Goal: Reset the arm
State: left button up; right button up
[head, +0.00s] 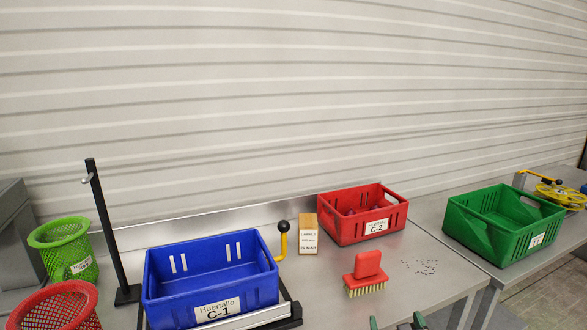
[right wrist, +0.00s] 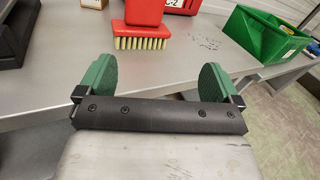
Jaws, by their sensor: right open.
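My right gripper (head: 397,323) shows at the bottom edge of the head view, only its green fingertips in sight. In the right wrist view my right gripper (right wrist: 158,82) is open, its two green fingers wide apart with nothing between them. It is in front of the table's front edge. A red-handled brush (head: 367,273) stands on the table just beyond it, bristles down. The brush also shows in the right wrist view (right wrist: 143,30), beyond the fingers and apart from them. My left gripper is not in view.
A blue crate (head: 212,282) stands in front of a yellow-handled lever (head: 282,240) and a small labelled box (head: 309,235). A red crate (head: 362,214) and a green crate (head: 504,224) are farther right. Mesh baskets (head: 63,249) and a black post (head: 102,230) stand left. Small dark bits (head: 420,266) lie right of the brush.

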jog(key=s+d+f+m+g+h, duration=0.1)
jog(key=s+d+f+m+g, duration=0.2)
jog(key=s+d+f+m, duration=0.35)
jog(key=s+d+f+m+g+h, duration=0.1)
jog(key=s+d+f+m+g, duration=0.2)
jog(key=d+f, duration=0.7)
jog(key=s+d+f+m+g+h, duration=0.1)
jog(key=s+d+f+m+g, duration=0.3)
jog(key=f, duration=0.7)
jog(key=s+d+f+m+g, duration=0.2)
jog(key=s+d+f+m, duration=0.3)
jog(key=s, duration=0.7)
jog(key=s+d+f+m+g+h, duration=0.1)
jog(key=s+d+f+m+g, duration=0.15)
jog(key=s+d+m, duration=0.75)
jog(key=s+d+f+m+g, duration=0.2)
jog(key=s+f+m, duration=0.2)
jog(key=s, duration=1)
jog(key=a+f+y, duration=0.1)
jog(key=a+f, duration=0.2)
jog(key=a, duration=0.9)
jog(key=s+a+f+m+y, duration=0.1)
jog(key=a+f+y, duration=0.1)
jog(key=a, duration=1)
jog(key=s+a+f+m+y, duration=0.1)
jog(key=a+f, duration=0.3)
jog(key=a, duration=0.8)
jog(key=shift+s+a+f+y, duration=0.25)
jog(key=shift+a+f+y, duration=0.15)
jog(key=shift+y, duration=0.1)
